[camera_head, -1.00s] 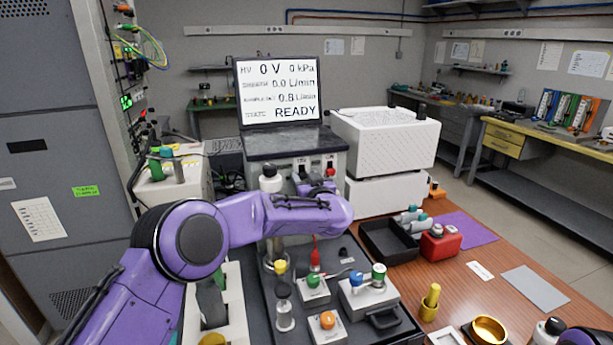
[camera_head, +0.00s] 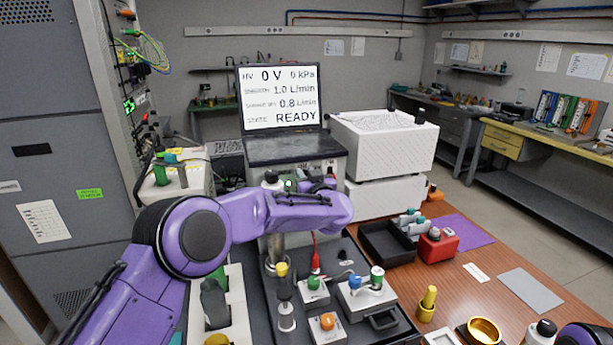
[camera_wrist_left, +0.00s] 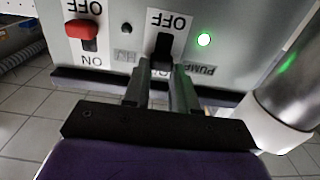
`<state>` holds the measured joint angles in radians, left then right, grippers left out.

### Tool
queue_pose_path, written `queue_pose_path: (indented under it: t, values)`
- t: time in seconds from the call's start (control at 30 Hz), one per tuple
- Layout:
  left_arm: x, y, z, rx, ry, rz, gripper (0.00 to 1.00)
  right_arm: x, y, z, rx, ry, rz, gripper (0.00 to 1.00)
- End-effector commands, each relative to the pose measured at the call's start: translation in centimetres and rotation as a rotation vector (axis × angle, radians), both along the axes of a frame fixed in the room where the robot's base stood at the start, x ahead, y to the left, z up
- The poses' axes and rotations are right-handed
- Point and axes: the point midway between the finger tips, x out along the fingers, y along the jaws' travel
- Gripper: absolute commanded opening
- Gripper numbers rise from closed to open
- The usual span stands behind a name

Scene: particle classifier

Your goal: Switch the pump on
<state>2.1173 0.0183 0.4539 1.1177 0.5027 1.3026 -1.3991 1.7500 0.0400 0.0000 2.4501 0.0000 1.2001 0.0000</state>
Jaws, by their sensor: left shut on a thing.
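The pump switch (camera_wrist_left: 162,50) is a black lever on the grey panel, with an upside-down PUMP label beside it. My left gripper (camera_wrist_left: 160,80) is shut on this lever, its fingers at either side, at the end away from the OFF mark. The ON mark there is mostly hidden by the fingers. A green lamp (camera_wrist_left: 204,39) next to the switch is lit. In the head view my left forearm covers much of the panel, and the display screen (camera_head: 280,95) reads 1.0 L/min, 0.8 L/min and READY. My right gripper is out of view.
A red switch (camera_wrist_left: 82,30), labelled HV, is left of the pump switch in the wrist view. A metal cylinder (camera_wrist_left: 295,75) stands close on the right there. Small coloured parts stand on the table below my left arm. A white box unit (camera_head: 385,140) stands right of the screen.

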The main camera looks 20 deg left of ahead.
Motion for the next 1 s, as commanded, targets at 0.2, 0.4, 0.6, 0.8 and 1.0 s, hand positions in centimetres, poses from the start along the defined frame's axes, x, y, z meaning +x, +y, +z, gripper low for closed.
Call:
queue_pose_path:
  t: [0.2, 0.4, 0.6, 0.8, 1.0]
  values:
    - [0.1, 0.1, 0.3, 0.001, -0.007, 0.002, 0.53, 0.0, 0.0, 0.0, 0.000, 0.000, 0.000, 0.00]
    - [0.0, 0.0, 0.2, 0.001, -0.005, 0.000, 0.53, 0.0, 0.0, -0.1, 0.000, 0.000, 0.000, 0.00]
    - [-2.6, -1.7, 0.0, 0.003, -0.006, -0.002, 0.53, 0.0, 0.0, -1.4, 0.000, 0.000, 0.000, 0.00]
    - [-6.5, -4.3, 0.0, 0.003, -0.006, -0.001, 0.53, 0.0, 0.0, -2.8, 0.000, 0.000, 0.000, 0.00]
    - [-8.5, -5.6, 0.1, 0.000, -0.006, 0.002, 0.53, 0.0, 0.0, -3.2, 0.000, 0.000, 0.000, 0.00]
